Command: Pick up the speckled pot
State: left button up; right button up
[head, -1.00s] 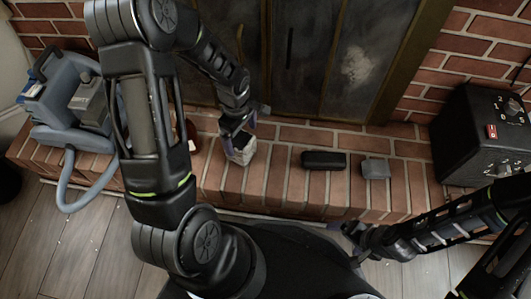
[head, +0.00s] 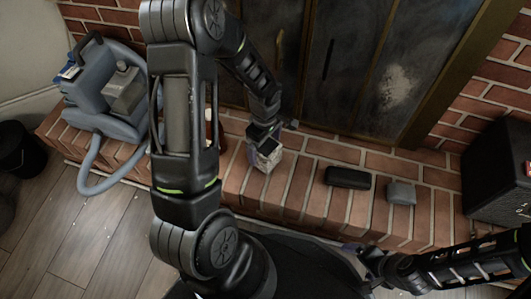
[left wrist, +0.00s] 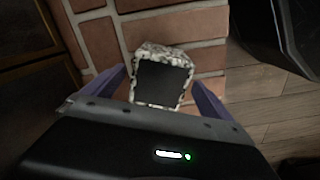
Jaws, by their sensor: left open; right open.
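The speckled pot (head: 268,158) is a small square pot with black and white speckles, standing on the brick hearth. In the left wrist view the pot (left wrist: 163,52) shows its dark open top between the purple fingers. My left gripper (head: 262,148) is open and right above the pot, with one finger on either side of it in the wrist view (left wrist: 160,88). I cannot tell whether the fingers touch it. My right gripper (head: 362,258) is open and empty, low in front of the hearth, its tips partly unclear.
A black case (head: 348,178) and a small grey box (head: 401,192) lie on the hearth (head: 310,200) right of the pot. A blue-grey vacuum machine (head: 105,95) with a hose stands at left. A black speaker-like box (head: 500,170) is at right. Dark fireplace doors (head: 330,70) rise behind.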

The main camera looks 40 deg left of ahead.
pick_arm(q)
notch_tip(320, 180, down, 5)
jog(key=b, duration=0.3)
jog(key=shift+d+f, duration=0.1)
jog(key=shift+f, duration=0.05)
jog(key=shift+c, duration=0.6)
jog(key=c, duration=1.7)
notch_tip(320, 180, up, 10)
jog(key=p, duration=0.4)
jog(key=shift+p, duration=0.3)
